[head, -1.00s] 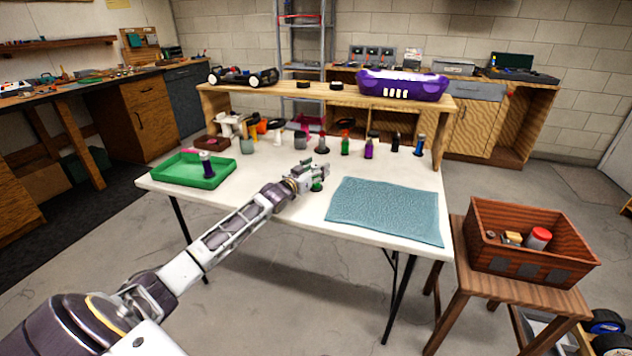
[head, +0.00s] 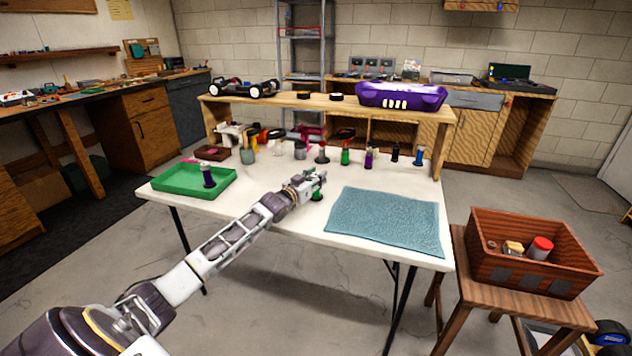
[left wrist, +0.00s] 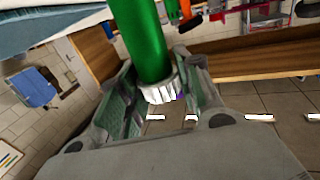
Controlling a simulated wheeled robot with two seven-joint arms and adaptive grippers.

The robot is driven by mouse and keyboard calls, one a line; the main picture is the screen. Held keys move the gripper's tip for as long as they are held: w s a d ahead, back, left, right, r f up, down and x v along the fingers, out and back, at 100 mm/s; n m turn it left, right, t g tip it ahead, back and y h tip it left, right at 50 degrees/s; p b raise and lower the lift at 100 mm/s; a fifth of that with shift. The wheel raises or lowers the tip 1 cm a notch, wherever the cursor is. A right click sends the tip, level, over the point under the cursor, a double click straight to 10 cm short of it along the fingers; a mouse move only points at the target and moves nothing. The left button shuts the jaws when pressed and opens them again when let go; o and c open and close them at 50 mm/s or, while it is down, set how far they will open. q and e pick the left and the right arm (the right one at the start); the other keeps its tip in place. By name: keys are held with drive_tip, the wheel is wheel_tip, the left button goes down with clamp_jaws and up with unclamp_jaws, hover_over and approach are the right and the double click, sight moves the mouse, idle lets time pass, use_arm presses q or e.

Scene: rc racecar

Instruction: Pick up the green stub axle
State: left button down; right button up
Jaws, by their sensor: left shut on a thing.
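The green stub axle (left wrist: 146,40) is a green rod with a white toothed collar (left wrist: 160,92), seen large in the left wrist view. It stands between the two jaws of my left gripper (left wrist: 155,110), which is shut on it. In the head view, my left gripper (head: 316,180) is low over the white table, just left of the blue mat. The green base of the axle (head: 317,196) shows under the jaws, at or close to the table top; I cannot tell if it touches. My right gripper is not in view.
The blue mat (head: 385,222) lies to the right on the white table (head: 270,230). A green tray (head: 165,184) with a dark part is at the left. Several coloured parts stand along the back, below a wooden shelf (head: 300,101). A brown crate (head: 530,275) sits on a stool at right.

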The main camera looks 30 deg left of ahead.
use_arm(q)
wheel_tip(320, 180, up, 9)
drive_tip(key=shift+f+p, duration=0.15)
drive_tip(key=shift+p, duration=0.95)
drive_tip(key=shift+r, duration=0.4)
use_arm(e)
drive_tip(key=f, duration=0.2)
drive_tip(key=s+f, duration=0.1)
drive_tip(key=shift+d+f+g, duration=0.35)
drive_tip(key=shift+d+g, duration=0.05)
